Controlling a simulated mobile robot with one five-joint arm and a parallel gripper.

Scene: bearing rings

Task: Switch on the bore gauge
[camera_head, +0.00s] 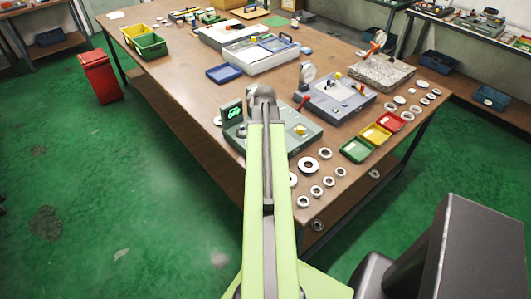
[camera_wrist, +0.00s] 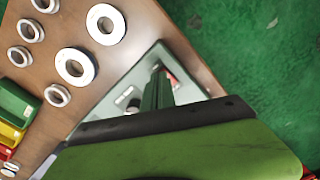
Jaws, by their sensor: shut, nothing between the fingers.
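A grey-green bench instrument with a small upright display (camera_head: 233,113), which looks like the bore gauge (camera_head: 298,136), stands at the table's near edge. Green characters glow on the display. My arm covers the middle of the instrument in the head view. In the wrist view its pale top panel (camera_wrist: 112,100) lies beneath my gripper (camera_wrist: 158,76). The gripper is shut and empty, with its fingertips over the panel, close beside a small red part (camera_wrist: 172,79). I cannot tell whether they touch it. Much of the panel is hidden by my gripper and wrist.
Several metal rings (camera_head: 308,165) lie right of the instrument, near green, yellow and red trays (camera_head: 375,134). A grey instrument with a dial (camera_head: 337,98) stands behind, with a red-handled lever (camera_head: 303,103). A granite block (camera_head: 381,73) is farther right. Green floor lies left of the table.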

